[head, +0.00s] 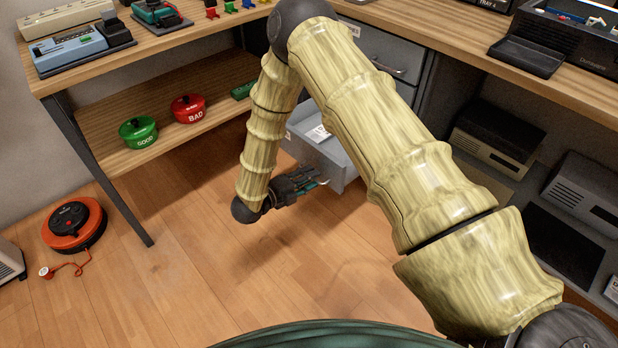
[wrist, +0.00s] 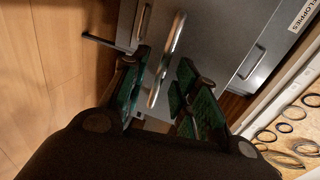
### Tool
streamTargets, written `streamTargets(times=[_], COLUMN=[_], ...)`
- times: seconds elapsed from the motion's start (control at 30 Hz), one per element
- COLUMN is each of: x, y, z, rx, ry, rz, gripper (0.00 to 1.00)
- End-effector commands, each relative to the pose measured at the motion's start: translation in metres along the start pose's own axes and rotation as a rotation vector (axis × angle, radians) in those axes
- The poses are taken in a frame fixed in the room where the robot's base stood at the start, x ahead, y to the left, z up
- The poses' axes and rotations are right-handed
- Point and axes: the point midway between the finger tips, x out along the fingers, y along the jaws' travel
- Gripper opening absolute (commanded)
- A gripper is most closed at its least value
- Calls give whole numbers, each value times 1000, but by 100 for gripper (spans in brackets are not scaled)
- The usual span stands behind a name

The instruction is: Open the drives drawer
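The grey drawer cabinet (head: 384,48) stands under the bench, partly hidden behind my arm. A low grey drawer (head: 338,160) stands out from it, with a pale item showing inside; I cannot read its label. My gripper (head: 312,186) is low in front of this drawer. In the wrist view my gripper (wrist: 163,88) has its dark green fingers apart, one on each side of a metal bar handle (wrist: 172,42). Gaps show between fingers and handle, so no firm hold is visible. Another drawer front (wrist: 282,40), labelled FLOPPIES, has its own handle (wrist: 254,62).
A wooden shelf (head: 110,115) at left holds a green GOOD pot (head: 138,131) and a red BAD pot (head: 188,108). A table leg (head: 110,185) stands left of my gripper. An orange cable reel (head: 75,224) lies on the floor. The middle floor is clear.

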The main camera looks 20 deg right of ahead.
Motion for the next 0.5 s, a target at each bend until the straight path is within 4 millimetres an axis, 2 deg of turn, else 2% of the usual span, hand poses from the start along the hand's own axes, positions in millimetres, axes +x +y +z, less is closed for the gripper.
streamTargets(times=[0.5], x=[-86], y=[0], z=[0], rx=[-1], ry=[-2], rz=[1], gripper=[30])
